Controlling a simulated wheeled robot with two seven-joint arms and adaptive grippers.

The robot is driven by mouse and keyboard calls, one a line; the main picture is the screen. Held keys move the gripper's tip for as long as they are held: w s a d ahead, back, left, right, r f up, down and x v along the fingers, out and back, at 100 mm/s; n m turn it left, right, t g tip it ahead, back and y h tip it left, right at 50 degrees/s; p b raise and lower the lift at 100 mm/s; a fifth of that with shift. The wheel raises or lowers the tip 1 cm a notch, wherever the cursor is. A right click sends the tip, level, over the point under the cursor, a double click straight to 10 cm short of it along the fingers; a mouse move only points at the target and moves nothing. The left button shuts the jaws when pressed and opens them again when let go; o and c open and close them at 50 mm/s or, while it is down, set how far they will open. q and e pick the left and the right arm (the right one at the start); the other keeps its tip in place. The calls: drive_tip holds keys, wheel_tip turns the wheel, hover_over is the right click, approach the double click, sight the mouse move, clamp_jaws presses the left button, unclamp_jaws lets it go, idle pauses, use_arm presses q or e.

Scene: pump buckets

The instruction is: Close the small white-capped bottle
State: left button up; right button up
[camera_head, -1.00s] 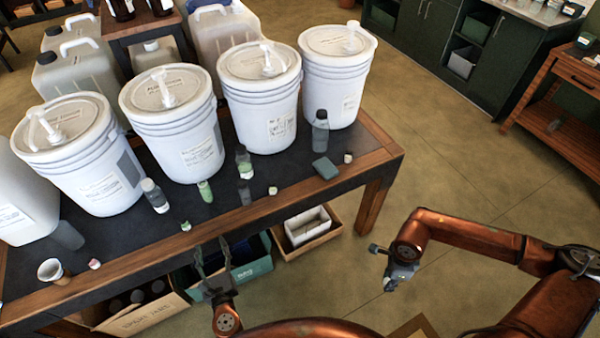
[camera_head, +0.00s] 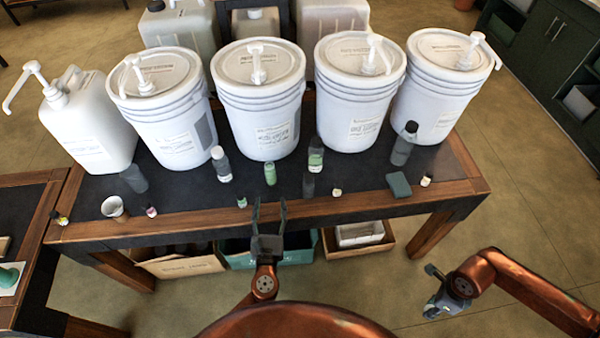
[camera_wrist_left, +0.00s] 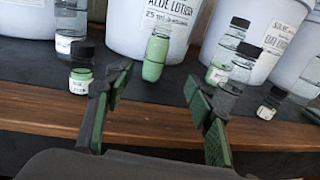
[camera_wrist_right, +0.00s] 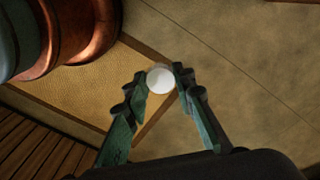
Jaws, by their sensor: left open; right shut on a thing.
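A small bottle of green liquid (camera_head: 270,173) stands upright on the table (camera_head: 205,190) in front of the buckets. It also shows in the left wrist view (camera_wrist_left: 155,58), where no dark cap is on its pale top. My left gripper (camera_head: 269,205) is open and empty at the table's front edge. In the left wrist view the green bottle stands beyond and between its fingers (camera_wrist_left: 157,82), apart from them. My right gripper (camera_wrist_right: 161,84) is shut on a round white cap (camera_wrist_right: 160,80). In the head view this gripper (camera_head: 434,292) is off the table at the right, over the floor; the cap is hard to make out there.
White pump buckets (camera_head: 262,120) line the back of the table. Boxes (camera_head: 185,262) sit below the table. Floor at right is clear.

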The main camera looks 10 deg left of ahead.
sight(270, 178)
use_arm(q)
drive_tip(key=w, duration=0.5)
drive_tip(key=shift+w+a+b, duration=0.35)
drive_tip(key=shift+w+a, duration=0.05)
use_arm(e)
drive_tip(key=shift+s+f, duration=0.1)
drive_tip(key=shift+f, duration=0.45)
use_arm(q)
drive_tip(key=w, duration=0.1)
drive_tip(key=w+a, duration=0.1)
drive_tip(key=w+b, duration=0.1)
drive_tip(key=w, duration=0.1)
drive_tip(key=shift+w+a+f, duration=0.1)
drive_tip(key=shift+a+f, duration=0.1)
drive_tip(key=shift+f, duration=0.05)
use_arm(e)
drive_tip(key=shift+f, duration=0.75)
use_arm(q)
drive_tip(key=shift+w, duration=0.4)
drive_tip(key=shift+r, duration=0.1)
drive_tip(key=shift+c, duration=0.3)
drive_tip(key=c, duration=1.3)
